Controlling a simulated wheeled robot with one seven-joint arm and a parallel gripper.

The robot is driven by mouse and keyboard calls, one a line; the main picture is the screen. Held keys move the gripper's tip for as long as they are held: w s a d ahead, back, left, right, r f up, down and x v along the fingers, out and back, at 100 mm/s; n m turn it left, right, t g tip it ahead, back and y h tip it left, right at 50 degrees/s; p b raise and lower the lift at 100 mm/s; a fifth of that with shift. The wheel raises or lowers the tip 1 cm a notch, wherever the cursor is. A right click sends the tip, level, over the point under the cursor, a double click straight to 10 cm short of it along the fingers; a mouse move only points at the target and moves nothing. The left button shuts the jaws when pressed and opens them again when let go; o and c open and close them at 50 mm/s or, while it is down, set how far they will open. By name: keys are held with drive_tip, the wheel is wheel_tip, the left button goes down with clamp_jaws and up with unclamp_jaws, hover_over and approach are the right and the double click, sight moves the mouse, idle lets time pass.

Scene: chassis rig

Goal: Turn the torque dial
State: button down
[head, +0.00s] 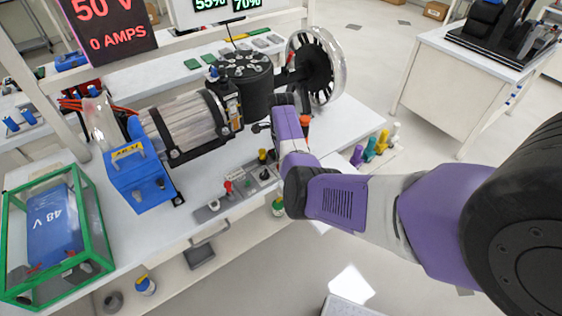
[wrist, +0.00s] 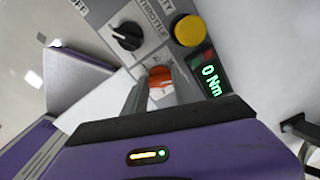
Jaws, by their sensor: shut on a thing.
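The torque dial (wrist: 160,77) is an orange knob with a pale mark, low on the grey control panel in the wrist view. A display (wrist: 211,80) beside it reads 0 Nm in green. My gripper (wrist: 160,88) has its two grey fingers shut around the dial, one on each side. The fingers hide the dial's sides and part of its label. In the head view, the control panel (head: 209,212) lies along the bench's front edge; my purple arm covers its right end, and the dial and fingertips cannot be made out there.
A black knob (wrist: 127,36) near the word THROTTLE and a yellow button (wrist: 189,30) sit close by the fingers. In the head view, a motor (head: 188,122), a blue box (head: 140,182) and a spoked wheel (head: 312,65) stand on the bench.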

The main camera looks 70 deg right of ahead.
drive_tip(key=shift+r, duration=0.1)
idle(0.4)
drive_tip(key=c, duration=1)
unclamp_jaws()
drive_tip(key=shift+r, duration=3.85)
